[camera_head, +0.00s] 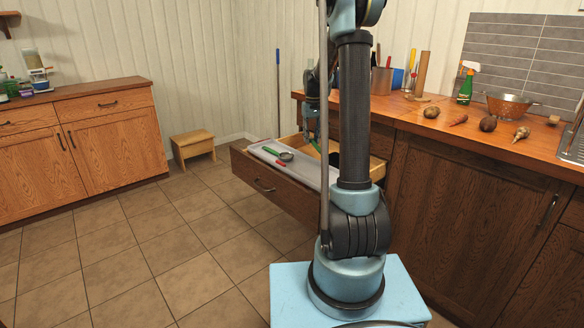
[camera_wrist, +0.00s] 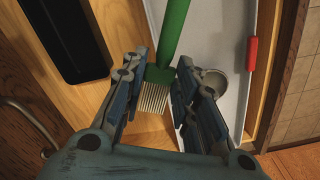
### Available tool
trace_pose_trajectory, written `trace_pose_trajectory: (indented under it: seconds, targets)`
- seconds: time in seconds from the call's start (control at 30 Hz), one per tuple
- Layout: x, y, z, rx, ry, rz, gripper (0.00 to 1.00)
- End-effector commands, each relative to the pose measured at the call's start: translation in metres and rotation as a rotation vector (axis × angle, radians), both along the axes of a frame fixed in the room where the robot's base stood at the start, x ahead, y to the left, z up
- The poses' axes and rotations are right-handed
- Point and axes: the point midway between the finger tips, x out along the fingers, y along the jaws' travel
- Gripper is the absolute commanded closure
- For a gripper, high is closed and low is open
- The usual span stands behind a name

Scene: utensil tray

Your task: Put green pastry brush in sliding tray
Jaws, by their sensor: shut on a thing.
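The green pastry brush (camera_wrist: 177,30) has a green handle and pale bristles. In the wrist view, my gripper (camera_wrist: 161,66) is shut on it near the head, with bristles between the fingers. In the head view, my gripper (camera_head: 312,110) is over the open drawer, partly hidden by my arm, and a bit of green shows below it. The sliding tray (camera_wrist: 217,30) is pale grey and lies in the drawer; it also shows in the head view (camera_head: 262,152). In the wrist view, the brush overlaps the tray's left edge. Its height above the tray is hard to tell.
A red-handled utensil (camera_wrist: 252,53) and a round metal bowl-shaped end (camera_wrist: 213,82) lie in the tray. A black object (camera_wrist: 62,35) lies in the wooden drawer left of the tray. The drawer front (camera_head: 270,187) stands out from the counter.

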Motion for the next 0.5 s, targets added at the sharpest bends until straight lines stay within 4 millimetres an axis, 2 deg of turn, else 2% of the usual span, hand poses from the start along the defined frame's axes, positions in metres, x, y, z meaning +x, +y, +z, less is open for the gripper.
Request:
trace_pose_trajectory:
  seconds: [0.1, 0.23, 0.4, 0.5]
  targets:
    - [-0.023, 0.003, 0.003, 0.004, 0.001, 0.174, 0.94]
    - [-0.041, 0.004, 0.005, 0.006, 0.001, 0.329, 0.94]
    - [-0.053, 0.006, 0.005, 0.008, 0.001, 0.438, 0.94]
    - [-0.055, 0.006, -0.003, 0.009, 0.001, 0.458, 0.94]
